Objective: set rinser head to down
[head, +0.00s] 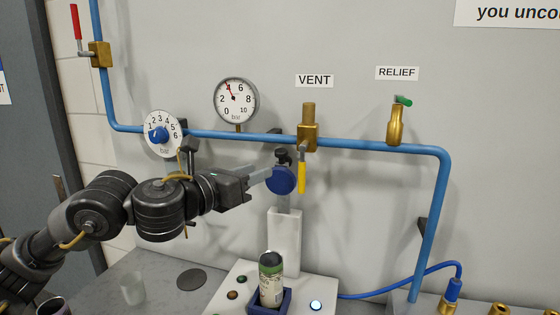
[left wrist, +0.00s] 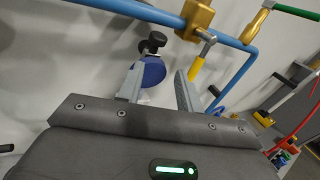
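The rinser head looks to be the blue round part (head: 281,180) with a black knob (head: 283,155) above it, on a grey post rising from a white column (head: 285,240). It stands raised, well above the can (head: 270,280). My left gripper (head: 268,178) reaches it from the left, its fingertips partly hidden by the blue part. In the left wrist view the fingers (left wrist: 160,85) are apart, with the blue part (left wrist: 152,72) showing between them, near the left finger. I cannot tell whether they touch. My right gripper is in neither view.
A blue pipe (head: 375,146) runs behind, with a yellow-handled vent valve (head: 302,175) close right of the rinser head. A relief valve (head: 396,125), a gauge (head: 236,100) and a dial (head: 161,134) are on the wall. A clear cup (head: 132,288) stands at the lower left.

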